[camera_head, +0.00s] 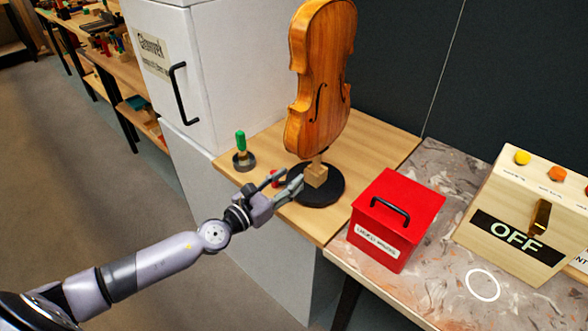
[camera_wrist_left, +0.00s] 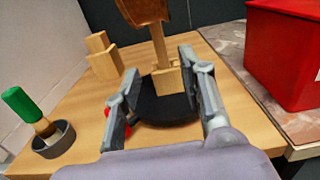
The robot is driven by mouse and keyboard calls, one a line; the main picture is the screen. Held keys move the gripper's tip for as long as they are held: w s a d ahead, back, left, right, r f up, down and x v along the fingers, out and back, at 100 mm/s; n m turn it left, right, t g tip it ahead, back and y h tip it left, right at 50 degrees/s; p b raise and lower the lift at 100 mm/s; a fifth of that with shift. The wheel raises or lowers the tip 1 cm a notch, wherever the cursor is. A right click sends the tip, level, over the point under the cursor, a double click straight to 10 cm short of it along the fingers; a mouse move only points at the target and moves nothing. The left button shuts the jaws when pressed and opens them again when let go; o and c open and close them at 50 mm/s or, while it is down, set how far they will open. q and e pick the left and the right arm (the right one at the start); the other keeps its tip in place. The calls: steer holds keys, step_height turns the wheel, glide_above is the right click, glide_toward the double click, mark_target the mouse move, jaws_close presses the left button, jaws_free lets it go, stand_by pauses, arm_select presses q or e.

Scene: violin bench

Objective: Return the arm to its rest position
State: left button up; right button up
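My left arm reaches in from the left in the head view. Its gripper (camera_head: 285,184) is at the near edge of the violin stand's round black base (camera_head: 326,190). In the left wrist view the two fingers of my left gripper (camera_wrist_left: 163,90) are spread apart with nothing held between them. The stand's wooden block (camera_wrist_left: 168,80) shows beyond the gap. The violin body (camera_head: 322,80) stands upright above the base. A small red item (camera_head: 275,175) sits close to the fingers, partly hidden. My right gripper does not show.
A green-handled tool (camera_head: 240,143) stands in a dark round holder left of the violin. A red box (camera_head: 396,218) with a black handle sits to the right. A wooden box (camera_head: 537,222) marked OFF is at far right. A white cabinet (camera_head: 215,60) stands behind on the left.

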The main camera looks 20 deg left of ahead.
arm_select(q)
steer(key=s+a+f+n+g+y, duration=0.25)
steer(key=s+n+y, duration=0.35)
steer(key=n, duration=0.8)
steer(key=s+a+f+n+g+y, duration=0.3)
steer(key=s+n, duration=0.4)
steer(key=n, duration=0.7)
steer(key=s+d+f+n+g+h, duration=0.2)
steer(key=s+d+f+n+g, duration=0.25)
steer(key=s, duration=0.45)
steer(key=s+d+f+n+g+h, duration=0.1)
steer(key=s+d+f+n+g, duration=0.4)
steer(key=s, duration=0.4)
step_height(320, 180, down, 24)
steer(key=s+p, duration=0.1)
steer(key=s, duration=0.1)
steer(key=s+a+f, duration=0.1)
steer(key=s+f, duration=0.6)
steer(key=s, duration=0.1)
steer(key=s+a+f+g+p, duration=0.1)
steer(key=s+a+f, duration=0.1)
steer(key=s+f, duration=0.5)
steer(key=shift+s+a+f, duration=0.25)
steer(key=shift+s+a, duration=0.05)
steer(key=shift+s, duration=0.4)
